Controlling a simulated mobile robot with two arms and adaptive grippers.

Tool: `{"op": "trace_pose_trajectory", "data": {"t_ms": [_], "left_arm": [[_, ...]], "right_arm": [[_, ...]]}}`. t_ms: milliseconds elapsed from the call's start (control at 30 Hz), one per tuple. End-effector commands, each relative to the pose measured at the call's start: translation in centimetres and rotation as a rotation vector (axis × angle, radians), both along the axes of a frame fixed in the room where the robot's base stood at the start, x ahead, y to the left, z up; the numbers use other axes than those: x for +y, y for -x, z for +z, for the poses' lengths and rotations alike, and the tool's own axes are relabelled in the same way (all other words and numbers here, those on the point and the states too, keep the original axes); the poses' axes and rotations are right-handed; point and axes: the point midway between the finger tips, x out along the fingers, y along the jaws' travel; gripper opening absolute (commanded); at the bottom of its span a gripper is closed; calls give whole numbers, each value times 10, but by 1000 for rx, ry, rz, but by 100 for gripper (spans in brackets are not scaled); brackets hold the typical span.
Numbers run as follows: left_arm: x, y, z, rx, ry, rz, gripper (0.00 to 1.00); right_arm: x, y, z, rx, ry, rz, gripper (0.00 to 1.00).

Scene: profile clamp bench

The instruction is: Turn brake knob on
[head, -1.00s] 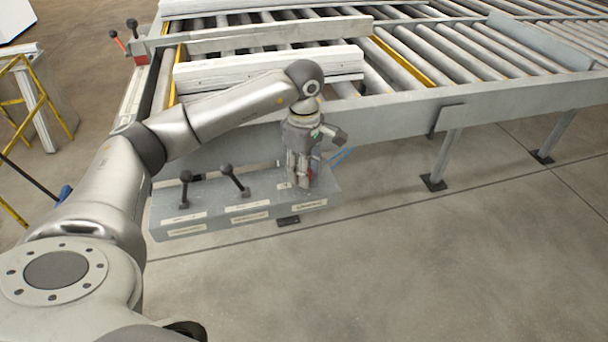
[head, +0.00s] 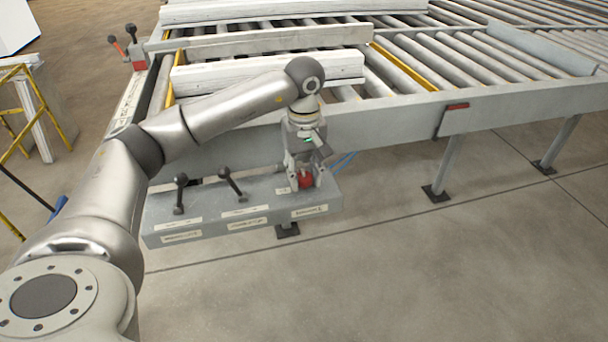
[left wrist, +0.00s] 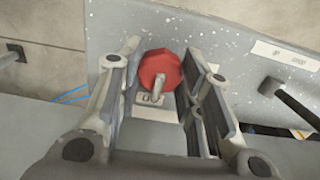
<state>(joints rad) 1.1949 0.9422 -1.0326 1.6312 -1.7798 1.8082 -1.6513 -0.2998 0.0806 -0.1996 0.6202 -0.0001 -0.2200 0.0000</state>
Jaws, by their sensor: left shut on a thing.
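The red brake knob (head: 306,181) sits at the right end of the grey control box (head: 210,208). In the left wrist view the knob (left wrist: 162,66) is a round red piece with a pale pointer bar aimed at a small white label (left wrist: 152,108). My left gripper (head: 304,176) reaches down over the knob, shut on it with one finger on each side. In the left wrist view the gripper's fingers (left wrist: 160,60) flank the knob. My right gripper is not in view.
Two black levers (head: 181,193) (head: 231,183) stand on the box left of the knob. The roller conveyor (head: 480,60) and its frame lie behind, with white profiles (head: 270,70) on it. Open floor (head: 430,270) lies in front and to the right.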

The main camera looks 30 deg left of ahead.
Motion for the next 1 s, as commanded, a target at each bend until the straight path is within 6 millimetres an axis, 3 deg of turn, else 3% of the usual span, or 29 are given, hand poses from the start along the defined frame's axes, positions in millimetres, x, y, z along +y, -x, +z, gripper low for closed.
{"op": "trace_pose_trajectory", "data": {"t_ms": [600,633,700,800,1000], "left_arm": [[0,-1,2,-6,1,-37,10],[0,-1,2,-6,0,-37,38],[0,-1,2,-5,0,-36,47],[0,-1,1,-4,0,-36,57],[0,0,1,-2,1,-36,57]], "right_arm": [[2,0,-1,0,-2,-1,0],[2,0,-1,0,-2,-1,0],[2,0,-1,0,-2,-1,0],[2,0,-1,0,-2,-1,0],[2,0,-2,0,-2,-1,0]]}}
